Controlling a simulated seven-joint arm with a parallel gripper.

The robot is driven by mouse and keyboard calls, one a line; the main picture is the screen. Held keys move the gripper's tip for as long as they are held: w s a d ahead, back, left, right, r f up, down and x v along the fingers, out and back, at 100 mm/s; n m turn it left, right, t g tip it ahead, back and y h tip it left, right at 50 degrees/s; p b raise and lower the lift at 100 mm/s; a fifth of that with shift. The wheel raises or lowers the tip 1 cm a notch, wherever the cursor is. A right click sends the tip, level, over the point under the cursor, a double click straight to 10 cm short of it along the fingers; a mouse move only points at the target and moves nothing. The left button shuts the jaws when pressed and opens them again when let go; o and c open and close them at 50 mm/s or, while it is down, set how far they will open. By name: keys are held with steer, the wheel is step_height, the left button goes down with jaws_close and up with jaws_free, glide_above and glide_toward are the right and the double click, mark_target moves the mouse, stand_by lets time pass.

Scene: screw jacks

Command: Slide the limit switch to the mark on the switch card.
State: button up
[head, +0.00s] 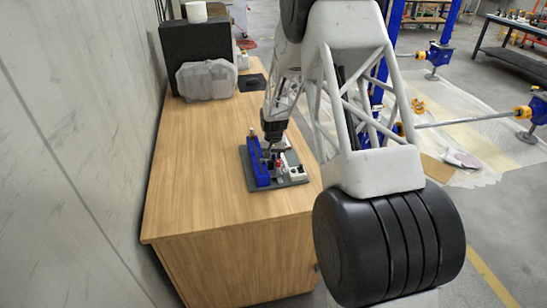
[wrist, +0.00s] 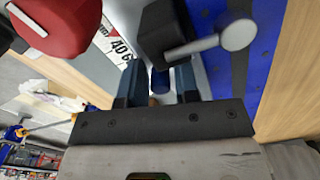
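My gripper (wrist: 158,84) points down over the small device on the desk; in the head view it (head: 271,146) hides part of that device. Its two fingers stand apart. A dark blue round post (wrist: 159,80) shows in the gap between them, and I cannot tell whether they touch it. Just beyond is a black block with a grey lever and round end (wrist: 238,35), which looks like the limit switch. A white scale strip with black figures (wrist: 119,46), perhaps the switch card, lies left of the block. Its mark is not clear to me.
A red knob (wrist: 48,25) stands close to the left of my gripper, and a blue rail (head: 258,163) runs along the device's left side. The device's dark baseplate (head: 292,184) sits on the wooden desk (head: 195,195). A grey case (head: 207,80) stands at the back.

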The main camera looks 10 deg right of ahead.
jaws_close()
steer(key=shift+w, duration=0.1)
steer(key=shift+w, duration=1.95)
jaws_free()
steer(key=shift+r, duration=0.15)
